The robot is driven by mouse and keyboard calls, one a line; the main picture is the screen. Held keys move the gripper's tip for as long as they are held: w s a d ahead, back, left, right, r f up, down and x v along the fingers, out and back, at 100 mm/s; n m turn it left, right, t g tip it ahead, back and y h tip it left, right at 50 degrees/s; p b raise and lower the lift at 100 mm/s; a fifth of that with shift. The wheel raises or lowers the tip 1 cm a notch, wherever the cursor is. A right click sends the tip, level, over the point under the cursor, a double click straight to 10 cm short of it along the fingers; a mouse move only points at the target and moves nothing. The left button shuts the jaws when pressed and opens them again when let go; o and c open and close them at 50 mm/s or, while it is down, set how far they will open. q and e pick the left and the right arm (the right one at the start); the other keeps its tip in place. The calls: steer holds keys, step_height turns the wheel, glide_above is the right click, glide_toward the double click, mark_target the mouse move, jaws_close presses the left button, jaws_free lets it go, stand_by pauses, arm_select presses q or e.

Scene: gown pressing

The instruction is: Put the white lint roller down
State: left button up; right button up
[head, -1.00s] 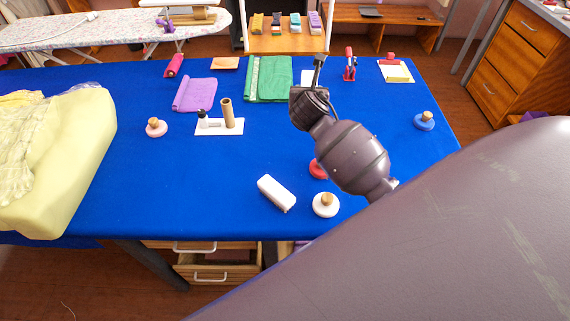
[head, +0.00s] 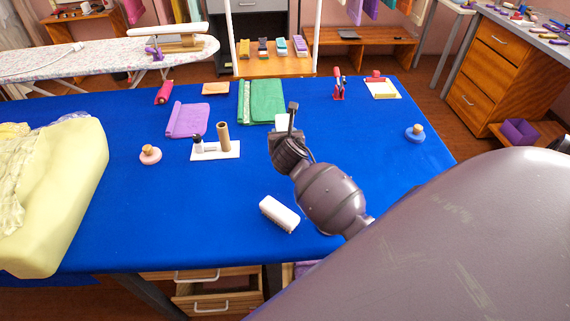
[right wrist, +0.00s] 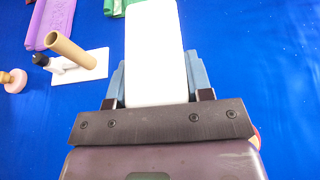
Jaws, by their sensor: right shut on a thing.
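The white lint roller (right wrist: 155,45) shows in the right wrist view as a smooth, pale, long body between my right gripper's blue-grey fingers. My right gripper (right wrist: 157,85) is shut on it. In the head view the roller's white part (head: 284,121) shows just beyond my dark wrist, near the green towel (head: 263,102). I cannot tell whether it touches the table. My wrist hides most of the gripper in the head view. My left gripper is in neither view.
The blue table (head: 340,125) is clear to the right of my wrist. A white brush-like block (head: 279,213) lies in front. A white board (head: 215,152) bears a brown tube and small bottle. A purple cloth (head: 188,120) and yellow padded form (head: 60,200) are at left.

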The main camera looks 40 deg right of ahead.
step_height(320, 180, down, 7)
steer(key=shift+r+b, duration=0.1)
steer(key=shift+b, duration=0.6)
steer(key=shift+f, duration=0.75)
step_height(320, 180, down, 4)
steer(key=shift+r+b, duration=0.1)
steer(key=shift+b, duration=0.8)
steer(key=shift+f, duration=0.2)
steer(key=o, duration=1)
steer(key=shift+c, duration=0.2)
